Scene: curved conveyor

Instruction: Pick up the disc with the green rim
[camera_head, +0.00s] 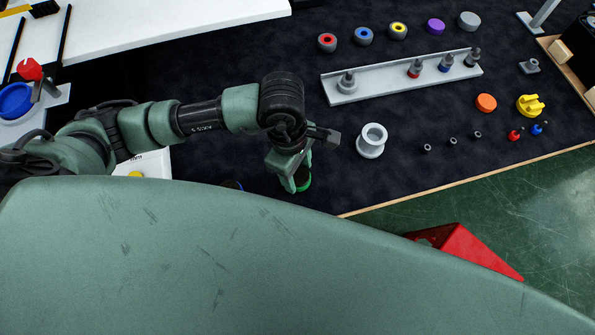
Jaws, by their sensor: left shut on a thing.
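The disc with the green rim (304,183) shows low in the middle of the head view, at the fingers of my left gripper (296,182). The gripper points down and is shut on the disc. My fingers and my own green body shell hide part of the disc, and I cannot tell whether it touches the dark mat. My right gripper is not in view.
On the dark mat (250,65), a grey rail (400,83) holds several pegs. A grey spool (371,140), an orange disc (486,103) and a yellow part (530,105) lie to the right. Several coloured rings stand behind. A red box (465,250) is by the floor.

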